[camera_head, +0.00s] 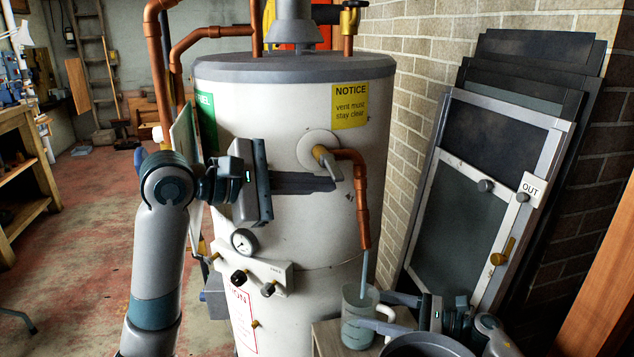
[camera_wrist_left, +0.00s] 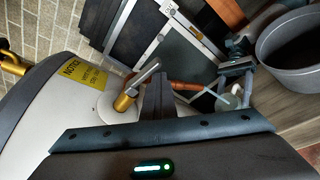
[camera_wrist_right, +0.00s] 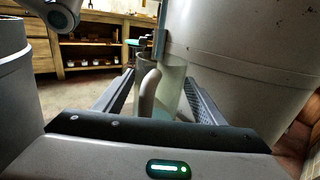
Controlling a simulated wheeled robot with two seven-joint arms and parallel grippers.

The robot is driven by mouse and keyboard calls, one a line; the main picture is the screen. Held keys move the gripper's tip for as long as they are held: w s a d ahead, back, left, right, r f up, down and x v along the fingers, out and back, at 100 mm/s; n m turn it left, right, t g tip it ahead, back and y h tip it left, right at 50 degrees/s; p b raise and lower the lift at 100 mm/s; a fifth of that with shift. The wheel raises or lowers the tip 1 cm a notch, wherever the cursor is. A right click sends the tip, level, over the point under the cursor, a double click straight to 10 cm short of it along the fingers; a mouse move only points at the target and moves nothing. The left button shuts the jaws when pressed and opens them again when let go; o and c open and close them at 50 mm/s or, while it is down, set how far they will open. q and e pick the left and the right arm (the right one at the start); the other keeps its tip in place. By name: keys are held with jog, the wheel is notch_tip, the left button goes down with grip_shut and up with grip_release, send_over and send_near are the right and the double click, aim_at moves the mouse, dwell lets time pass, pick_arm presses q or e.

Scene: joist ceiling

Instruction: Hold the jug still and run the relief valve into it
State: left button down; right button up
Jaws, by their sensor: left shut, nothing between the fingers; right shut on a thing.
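The clear jug (camera_head: 355,325) stands on a small wooden stand (camera_head: 328,338) under the copper relief pipe (camera_head: 362,200). A pale stream (camera_head: 365,265) runs from the pipe's end into it. My right gripper (camera_head: 368,310) is shut on the jug, fingers on both sides, with its pale handle (camera_wrist_right: 150,92) between them in the right wrist view. The relief valve (camera_head: 322,155) has a brass body (camera_wrist_left: 125,102) and a silver lever (camera_wrist_left: 143,76), raised at a slant in the left wrist view. My left gripper (camera_head: 335,183) is shut and empty beside the lever.
The white tank (camera_head: 290,215) carries a yellow notice (camera_head: 350,105), a gauge (camera_head: 244,241) and knobs. A grey bucket (camera_head: 428,346) stands close by the right gripper. Framed panels (camera_head: 470,180) lean on the brick wall at right. The floor at left is open.

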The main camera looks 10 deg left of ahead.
pick_arm(q)
jog(key=shift+s+r, duration=0.15)
jog(key=shift+r, duration=0.3)
jog(key=w+a+v, duration=0.1)
jog(key=v, duration=0.8)
jog(key=shift+a, duration=0.25)
jog(key=shift+w+r, duration=0.1)
jog(key=shift+w, duration=0.1)
